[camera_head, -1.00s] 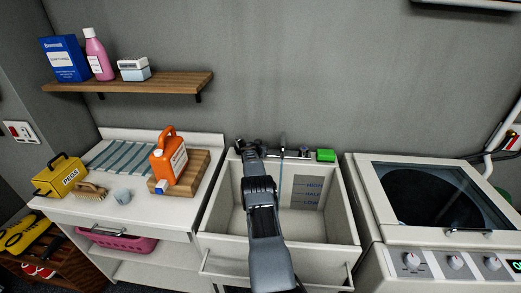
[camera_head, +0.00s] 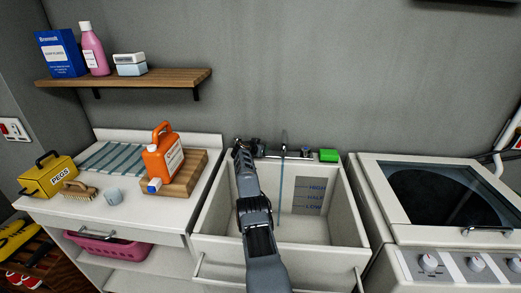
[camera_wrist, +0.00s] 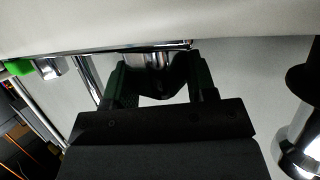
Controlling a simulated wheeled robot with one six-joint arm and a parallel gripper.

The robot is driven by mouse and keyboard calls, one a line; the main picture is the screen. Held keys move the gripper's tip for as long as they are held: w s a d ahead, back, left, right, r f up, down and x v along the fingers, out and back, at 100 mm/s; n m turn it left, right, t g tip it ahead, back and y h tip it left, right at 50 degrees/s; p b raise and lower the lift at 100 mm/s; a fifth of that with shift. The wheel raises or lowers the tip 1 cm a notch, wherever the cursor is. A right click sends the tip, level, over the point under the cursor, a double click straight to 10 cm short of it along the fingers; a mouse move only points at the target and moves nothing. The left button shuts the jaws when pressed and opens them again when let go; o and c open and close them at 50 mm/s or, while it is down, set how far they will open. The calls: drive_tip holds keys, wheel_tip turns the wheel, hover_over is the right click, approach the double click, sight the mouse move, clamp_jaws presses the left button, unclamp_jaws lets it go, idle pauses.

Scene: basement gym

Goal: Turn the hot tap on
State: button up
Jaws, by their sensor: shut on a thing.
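My gripper (camera_head: 243,150) reaches over the white sink (camera_head: 345,220) to the left end of the chrome tap fitting on its back edge. In the wrist view my gripper (camera_wrist: 152,88) has its two dark green fingers closed around a chrome tap head (camera_wrist: 155,60), which I take to be the hot tap. Its top and any marking are hidden by the fingers. A second tap with a blue top (camera_head: 306,151) stands to the right. The spout (camera_head: 284,138) is between them. A thin pale blue line (camera_head: 281,180) runs down below the spout; I cannot tell whether it is water.
A green block (camera_head: 328,155) sits on the sink's back right edge. A counter with an orange jug (camera_head: 163,158) on a wooden board is at left, below a wooden shelf (camera_head: 130,78). A washing machine (camera_head: 400,225) stands close at right.

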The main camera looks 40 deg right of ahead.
drive_tip(key=shift+f, duration=0.2)
drive_tip(key=o, duration=0.9)
drive_tip(key=shift+s+r, duration=0.1)
drive_tip(key=shift+a+r, duration=0.1)
drive_tip(key=shift+r, duration=0.1)
drive_tip(key=r+p, duration=0.1)
drive_tip(key=p, duration=0.2)
drive_tip(key=shift+a, duration=0.35)
drive_tip(key=p, duration=0.1)
drive_tip(key=a+p, duration=0.1)
drive_tip(key=shift+s+r+p, duration=0.15)
drive_tip(key=shift+r+p, duration=0.2)
drive_tip(key=shift+p, duration=0.05)
drive_tip(key=v, duration=0.3)
drive_tip(key=b+v, duration=0.1)
drive_tip(key=v, duration=0.3)
drive_tip(key=f+v, duration=0.1)
drive_tip(key=v, duration=0.3)
drive_tip(key=shift+s+a+r, duration=0.1)
drive_tip(key=shift+a+r, duration=0.05)
drive_tip(key=shift+a, duration=0.2)
